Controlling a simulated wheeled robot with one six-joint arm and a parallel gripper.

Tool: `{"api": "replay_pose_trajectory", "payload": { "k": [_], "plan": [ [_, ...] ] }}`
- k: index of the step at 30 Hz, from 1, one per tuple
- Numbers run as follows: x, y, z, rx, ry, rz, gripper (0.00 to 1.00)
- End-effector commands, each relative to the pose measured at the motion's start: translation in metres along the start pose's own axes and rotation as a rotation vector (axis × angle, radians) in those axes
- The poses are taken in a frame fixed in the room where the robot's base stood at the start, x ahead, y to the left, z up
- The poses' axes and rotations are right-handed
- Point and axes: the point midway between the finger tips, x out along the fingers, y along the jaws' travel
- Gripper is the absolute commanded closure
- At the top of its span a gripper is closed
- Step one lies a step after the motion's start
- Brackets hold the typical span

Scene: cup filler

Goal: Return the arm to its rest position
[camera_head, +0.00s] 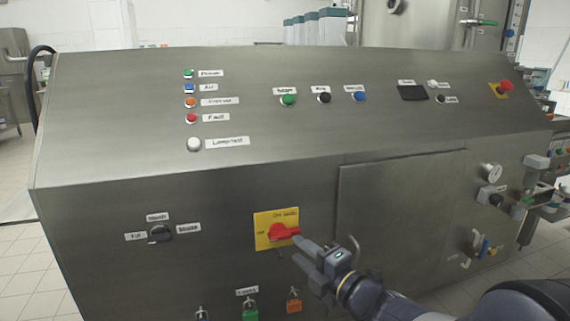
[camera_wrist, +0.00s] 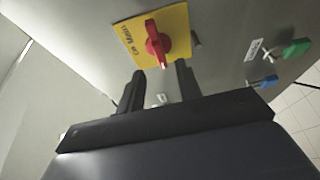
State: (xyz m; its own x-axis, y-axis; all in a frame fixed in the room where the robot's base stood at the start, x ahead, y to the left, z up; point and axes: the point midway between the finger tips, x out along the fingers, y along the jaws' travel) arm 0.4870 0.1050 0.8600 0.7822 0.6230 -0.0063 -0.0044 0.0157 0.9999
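My gripper (camera_head: 308,250) is in front of the machine's front panel, just right of and below the red rotary switch (camera_head: 283,231) on its yellow plate (camera_head: 262,220). In the wrist view the two dark fingers of my gripper (camera_wrist: 160,88) are apart, with nothing visible between them. The red switch (camera_wrist: 157,44) shows just beyond the fingertips there, on its yellow plate (camera_wrist: 180,20). I cannot tell for sure whether a finger touches the switch. My arm reaches in from the lower right in the head view.
The steel machine (camera_head: 110,130) fills most of the head view. A black selector knob (camera_head: 159,233) sits left of the red switch. A gauge (camera_head: 492,172) and valve fittings (camera_head: 482,245) are at right.

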Motion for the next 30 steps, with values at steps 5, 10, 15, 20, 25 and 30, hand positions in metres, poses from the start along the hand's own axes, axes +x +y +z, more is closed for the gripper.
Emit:
{"api": "replay_pose_trajectory", "payload": {
  "k": [5, 10, 15, 20, 25, 30],
  "plan": [
    [0.036, -0.001, -0.001, 0.001, 0.004, 0.0, 0.66],
    [0.063, -0.001, -0.001, 0.001, 0.003, 0.001, 0.66],
    [0.063, 0.001, 0.0, 0.068, 0.0, 0.025, 0.66],
    [0.063, 0.0, 0.0, 0.091, 0.0, 0.038, 0.66],
    [0.063, 0.0, 0.0, 0.092, 0.0, 0.038, 0.66],
    [0.063, -0.001, 0.0, 0.083, 0.0, 0.035, 0.66]
  ]
}}
